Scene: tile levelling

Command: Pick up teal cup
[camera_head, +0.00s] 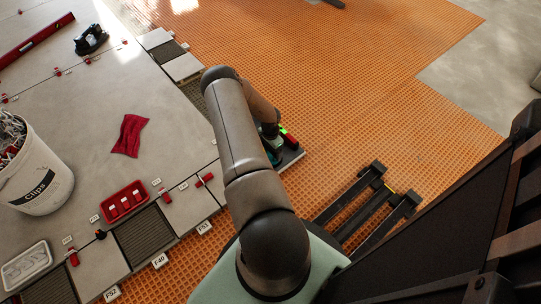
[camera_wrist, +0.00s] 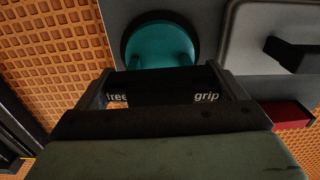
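The teal cup (camera_wrist: 160,46) shows in the wrist view at the top middle, a round teal shape with a dark rim on a grey surface. Its lower edge is hidden behind the front of my gripper (camera_wrist: 166,80). The two dark fingers stand wide apart, left and right of the cup's lower edge, with no object clearly held between them. I cannot tell whether they touch the cup. In the head view only a small teal patch of the cup (camera_head: 273,151) shows beside my arm, which hides most of my gripper.
In the wrist view a grey plate with a black handle (camera_wrist: 293,53) lies right of the cup, with a red block (camera_wrist: 287,115) below. The head view shows a Clips bucket (camera_head: 35,175), red cloth (camera_head: 130,135), red tray (camera_head: 123,201) and orange matting (camera_head: 340,90).

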